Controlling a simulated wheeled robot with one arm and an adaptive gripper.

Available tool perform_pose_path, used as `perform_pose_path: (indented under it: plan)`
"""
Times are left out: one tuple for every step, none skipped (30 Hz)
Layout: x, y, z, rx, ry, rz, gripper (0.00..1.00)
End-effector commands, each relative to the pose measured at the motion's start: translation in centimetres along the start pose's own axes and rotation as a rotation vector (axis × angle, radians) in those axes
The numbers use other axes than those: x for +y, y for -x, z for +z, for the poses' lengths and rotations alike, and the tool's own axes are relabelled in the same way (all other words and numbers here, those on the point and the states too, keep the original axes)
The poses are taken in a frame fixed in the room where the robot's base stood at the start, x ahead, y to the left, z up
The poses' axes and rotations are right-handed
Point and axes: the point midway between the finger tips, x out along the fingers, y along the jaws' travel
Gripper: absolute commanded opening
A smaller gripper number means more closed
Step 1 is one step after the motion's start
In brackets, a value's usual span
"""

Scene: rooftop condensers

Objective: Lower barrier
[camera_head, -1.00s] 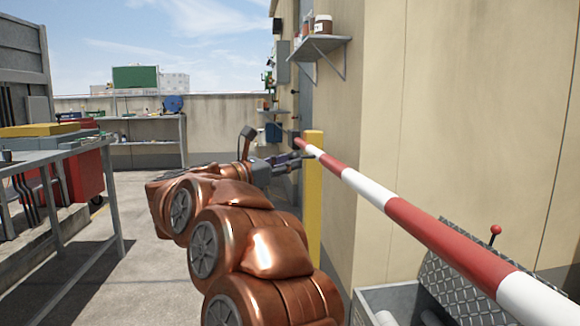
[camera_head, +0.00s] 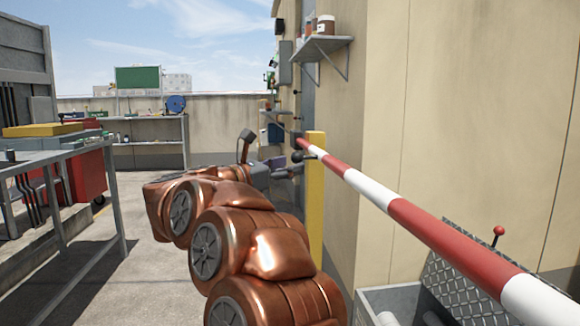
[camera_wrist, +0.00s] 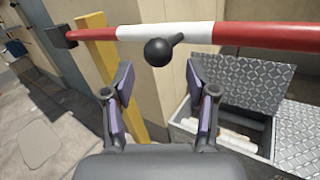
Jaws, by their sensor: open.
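The barrier (camera_head: 421,227) is a red and white striped pole, lying roughly level. It runs from a yellow post (camera_head: 315,200) toward the near right. In the wrist view the barrier (camera_wrist: 190,32) crosses the top of the picture, with a round black knob (camera_wrist: 158,52) on a short stem. The knob (camera_head: 303,155) also shows beside the post in the head view. My gripper (camera_wrist: 163,92) is open and empty, its two fingers apart, below the knob in the wrist picture. It does not touch the knob. In the head view my gripper (camera_head: 284,168) is near the post, partly hidden.
An open box (camera_head: 392,302) with a diamond-plate lid (camera_head: 465,285) and red-knobbed lever (camera_head: 498,233) lies below the barrier at right. A beige wall (camera_head: 470,110) stands behind it.

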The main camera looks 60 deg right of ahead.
Motion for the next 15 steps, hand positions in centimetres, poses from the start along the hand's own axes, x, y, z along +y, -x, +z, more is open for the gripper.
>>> perform_pose_path:
  plan:
    - [0.1, 0.7, 0.0, 0.001, 0.000, 0.003, 0.57]
    - [0.1, 1.1, 0.0, 0.000, 0.000, 0.003, 0.57]
    - [0.1, 1.6, 0.0, 0.001, 0.000, 0.003, 0.57]
    - [0.1, 2.0, 0.0, 0.001, 0.001, 0.004, 0.57]
    - [0.1, 2.4, -0.1, 0.002, 0.001, 0.005, 0.57]
    - [0.2, 2.9, -0.1, 0.002, 0.001, 0.006, 0.57]
    - [0.2, 3.4, -0.1, 0.002, 0.001, 0.006, 0.57]
    - [0.1, 3.7, -0.1, 0.002, 0.001, 0.004, 0.57]
    - [0.1, 4.3, -0.1, 0.001, 0.001, 0.004, 0.57]
    - [0.1, 4.7, -0.1, 0.001, 0.001, 0.004, 0.57]
    - [0.1, 5.0, -0.1, 0.002, 0.001, 0.005, 0.57]
    - [0.1, 5.6, -0.1, 0.002, 0.001, 0.006, 0.57]
    - [0.1, 6.0, -0.1, 0.002, 0.001, 0.006, 0.57]
    - [0.1, 6.4, -0.1, 0.002, 0.001, 0.006, 0.57]
    - [0.1, 6.8, -0.1, 0.002, 0.001, 0.004, 0.57]
